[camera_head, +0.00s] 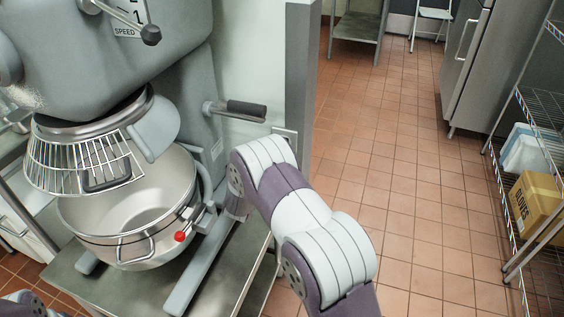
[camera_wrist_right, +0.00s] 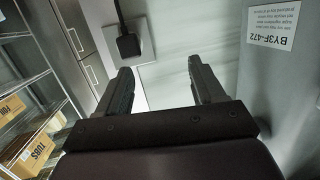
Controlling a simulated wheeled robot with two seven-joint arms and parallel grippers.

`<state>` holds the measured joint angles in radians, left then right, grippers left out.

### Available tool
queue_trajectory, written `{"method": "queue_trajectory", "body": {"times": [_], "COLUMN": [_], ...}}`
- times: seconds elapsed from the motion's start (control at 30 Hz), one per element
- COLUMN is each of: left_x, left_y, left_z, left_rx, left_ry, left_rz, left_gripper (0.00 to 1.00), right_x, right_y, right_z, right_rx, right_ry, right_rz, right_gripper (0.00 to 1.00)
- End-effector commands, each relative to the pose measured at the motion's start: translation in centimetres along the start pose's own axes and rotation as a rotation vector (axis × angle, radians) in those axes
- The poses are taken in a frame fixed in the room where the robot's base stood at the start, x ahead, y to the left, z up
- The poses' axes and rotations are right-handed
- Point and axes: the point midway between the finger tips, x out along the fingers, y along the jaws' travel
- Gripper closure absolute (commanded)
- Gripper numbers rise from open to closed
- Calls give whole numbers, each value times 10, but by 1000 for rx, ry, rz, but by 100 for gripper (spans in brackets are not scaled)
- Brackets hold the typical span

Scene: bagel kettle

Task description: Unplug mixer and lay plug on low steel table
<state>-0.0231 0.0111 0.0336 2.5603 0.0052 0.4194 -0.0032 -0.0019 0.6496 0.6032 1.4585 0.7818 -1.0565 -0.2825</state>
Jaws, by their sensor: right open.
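The large grey mixer (camera_head: 110,50) stands with its steel bowl (camera_head: 150,225) on a low steel table (camera_head: 232,275). In the right wrist view, the black plug (camera_wrist_right: 128,45) sits in a pale wall outlet (camera_wrist_right: 148,50), with its cord running up. My right gripper (camera_wrist_right: 162,84) is open and empty in that view. The plug is beyond and above its left finger in the picture, not between the fingers. In the head view my right arm reaches toward the mixer's side, and its gripper is hidden. Only a bit of my left arm shows at the lower left corner.
A wall corner (camera_head: 300,80) stands just behind my right arm. A wire shelf (camera_head: 525,180) with a brown box (camera_head: 535,208) is at the right, near a steel fridge (camera_head: 470,60). The tiled floor between is clear. A labelled grey surface fills the right of the wrist view.

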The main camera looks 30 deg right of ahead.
Motion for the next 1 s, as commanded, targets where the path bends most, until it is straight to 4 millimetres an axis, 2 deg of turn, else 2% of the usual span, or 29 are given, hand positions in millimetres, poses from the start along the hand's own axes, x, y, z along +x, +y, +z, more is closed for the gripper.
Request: {"method": "queue_trajectory", "body": {"times": [0.03,0.13,0.27,0.63,1.0], "left_x": [18,24,24,26,50], "left_y": [0,0,0,0,0], "left_z": [2,3,2,3,6], "left_rx": [0,0,0,0,0], "left_ry": [0,1,1,1,1], "left_rz": [0,0,0,0,0], "left_gripper": [57,57,57,57,57], "right_x": [9,14,14,18,67], "right_y": [11,27,35,36,45], "right_z": [21,27,26,25,18], "right_rx": [0,-2,-5,-3,-1], "right_ry": [62,152,191,193,194], "right_rz": [60,150,191,191,190], "right_gripper": [32,32,32,32,32]}}
